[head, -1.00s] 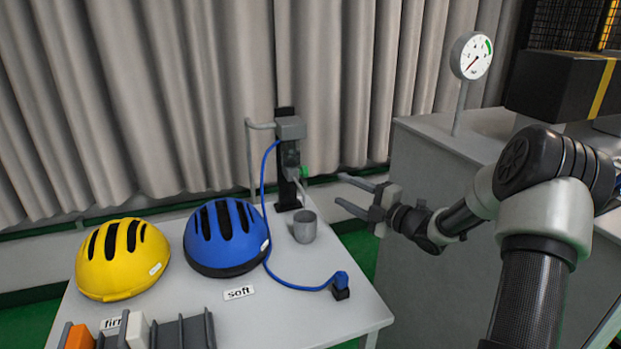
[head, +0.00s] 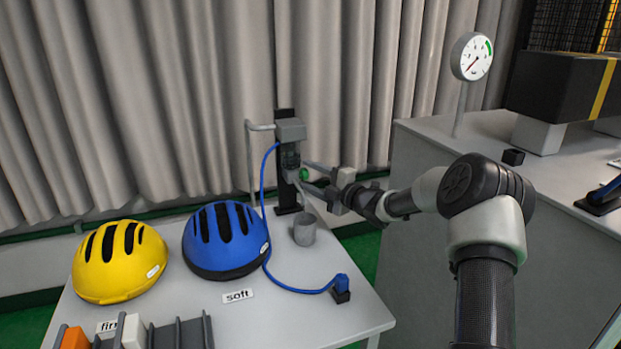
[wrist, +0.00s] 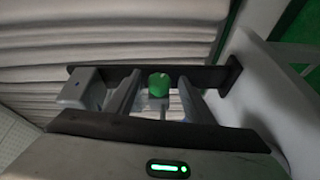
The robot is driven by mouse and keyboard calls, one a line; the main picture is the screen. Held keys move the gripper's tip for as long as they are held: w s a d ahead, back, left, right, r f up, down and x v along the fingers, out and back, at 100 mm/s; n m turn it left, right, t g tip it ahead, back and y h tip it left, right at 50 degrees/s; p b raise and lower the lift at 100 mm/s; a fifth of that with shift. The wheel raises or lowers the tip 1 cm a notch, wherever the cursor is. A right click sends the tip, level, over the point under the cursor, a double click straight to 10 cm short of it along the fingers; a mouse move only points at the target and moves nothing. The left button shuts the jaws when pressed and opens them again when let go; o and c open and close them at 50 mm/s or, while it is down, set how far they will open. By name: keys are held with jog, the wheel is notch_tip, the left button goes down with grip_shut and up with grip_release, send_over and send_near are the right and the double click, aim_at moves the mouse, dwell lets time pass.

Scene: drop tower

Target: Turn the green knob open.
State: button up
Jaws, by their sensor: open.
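The green knob (head: 304,174) sits on the right side of the grey fixture (head: 291,130) on a black upright post at the back of the table. In the wrist view the green knob (wrist: 159,86) shows between the two fingers of my gripper (wrist: 157,92). My gripper (head: 312,177) is open, with its fingers level and pointing left at the knob. One finger is on each side of the knob; I cannot tell whether either touches it. The knob's far side is hidden.
A blue helmet (head: 225,240) and a yellow helmet (head: 120,262) lie on the table (head: 310,318). A gauge (head: 472,57) stands at right.

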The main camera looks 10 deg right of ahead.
jog(key=c, duration=1)
jog(key=shift+c, duration=0.2)
jog(key=shift+r+p, duration=0.15)
jog(key=shift+p, duration=0.2)
jog(key=m+g+h+p, duration=0.1)
jog(key=g+p, duration=0.2)
jog(key=p, duration=0.4)
jog(key=m+g+h+p, duration=0.1)
jog(key=g+p, duration=0.2)
jog(key=p, duration=0.5)
jog(key=r+m+g+h+p, duration=0.1)
jog(key=g+p, duration=0.3)
jog(key=p, duration=0.4)
jog(key=shift+w+a+h, duration=0.15)
jog(key=shift+w+h, duration=0.2)
jog(key=shift+h, duration=0.25)
jog(key=shift+r+g, duration=0.15)
jog(key=shift+g, duration=0.15)
